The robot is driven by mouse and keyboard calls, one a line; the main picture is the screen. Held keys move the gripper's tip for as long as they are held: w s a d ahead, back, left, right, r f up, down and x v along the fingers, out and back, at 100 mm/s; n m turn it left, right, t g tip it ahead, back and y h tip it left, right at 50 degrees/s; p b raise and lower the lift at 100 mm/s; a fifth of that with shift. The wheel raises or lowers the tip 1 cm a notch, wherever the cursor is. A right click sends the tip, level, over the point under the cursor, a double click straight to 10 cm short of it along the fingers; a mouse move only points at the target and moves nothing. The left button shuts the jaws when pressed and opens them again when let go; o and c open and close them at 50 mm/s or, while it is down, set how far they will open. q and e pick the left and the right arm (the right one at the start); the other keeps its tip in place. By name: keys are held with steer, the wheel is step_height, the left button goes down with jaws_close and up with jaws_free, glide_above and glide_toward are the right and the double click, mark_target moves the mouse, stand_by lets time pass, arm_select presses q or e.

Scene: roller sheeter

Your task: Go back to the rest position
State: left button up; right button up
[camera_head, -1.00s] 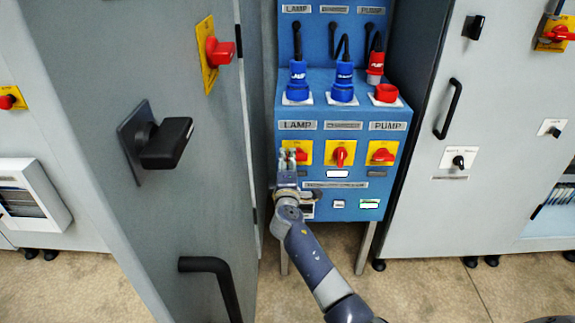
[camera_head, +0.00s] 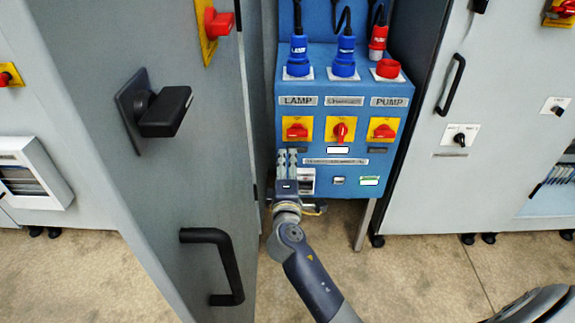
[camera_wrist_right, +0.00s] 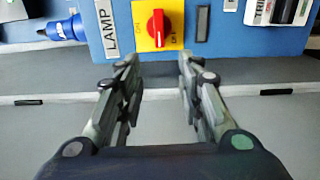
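My right gripper (camera_head: 287,160) is in front of the blue panel box (camera_head: 345,200), just below the left red rotary switch (camera_head: 297,130) on its yellow plate, under the LAMP label. In the right wrist view the gripper (camera_wrist_right: 158,75) is open with nothing between its fingers. The red LAMP switch (camera_wrist_right: 156,28) shows beyond the fingertips, apart from them. In the head view this switch has its handle lying sideways. My left gripper is not in view.
A grey cabinet door with a black handle (camera_head: 232,265) stands close on the left. A grey cabinet (camera_head: 480,190) stands on the right. Blue plugs (camera_head: 298,55) and a red plug (camera_head: 378,42) sit above the switches. Tan floor (camera_head: 420,270) shows below.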

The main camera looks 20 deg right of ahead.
stand_by(0.7)
